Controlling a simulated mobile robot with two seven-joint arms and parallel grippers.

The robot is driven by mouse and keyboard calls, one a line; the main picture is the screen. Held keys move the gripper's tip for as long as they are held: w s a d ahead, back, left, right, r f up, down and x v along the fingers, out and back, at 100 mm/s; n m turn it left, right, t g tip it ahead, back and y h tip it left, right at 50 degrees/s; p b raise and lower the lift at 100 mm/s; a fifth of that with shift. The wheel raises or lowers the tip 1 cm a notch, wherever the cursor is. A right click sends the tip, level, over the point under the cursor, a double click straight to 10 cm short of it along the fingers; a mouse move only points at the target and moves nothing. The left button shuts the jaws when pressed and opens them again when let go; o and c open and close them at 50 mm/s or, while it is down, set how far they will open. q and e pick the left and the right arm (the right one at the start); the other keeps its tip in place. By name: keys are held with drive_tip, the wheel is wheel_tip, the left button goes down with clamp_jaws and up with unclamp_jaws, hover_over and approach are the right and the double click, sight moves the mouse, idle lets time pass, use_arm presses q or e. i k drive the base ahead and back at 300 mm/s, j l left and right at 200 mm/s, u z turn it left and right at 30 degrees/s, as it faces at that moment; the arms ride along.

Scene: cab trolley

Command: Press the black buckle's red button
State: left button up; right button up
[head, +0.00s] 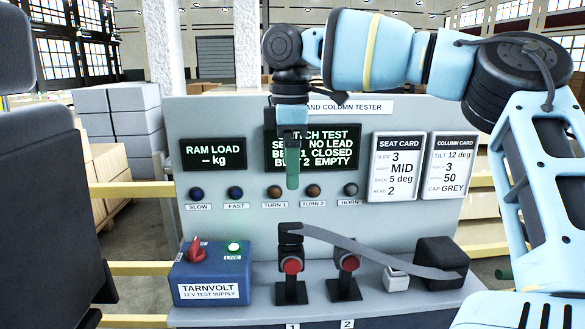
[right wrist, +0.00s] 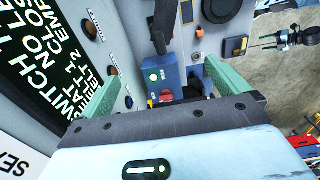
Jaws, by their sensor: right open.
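My left gripper is out of view.
The strap leads to a black box (head: 440,260) at right, beside a small pale block (head: 396,280). A blue supply box (head: 211,276) with red switch and lit green lamp stands at left. The upright panel (head: 240,230) is close behind. The display (head: 318,158) is partly covered.

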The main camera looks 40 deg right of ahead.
sight(291, 266)
drive_tip(key=k, duration=1.5)
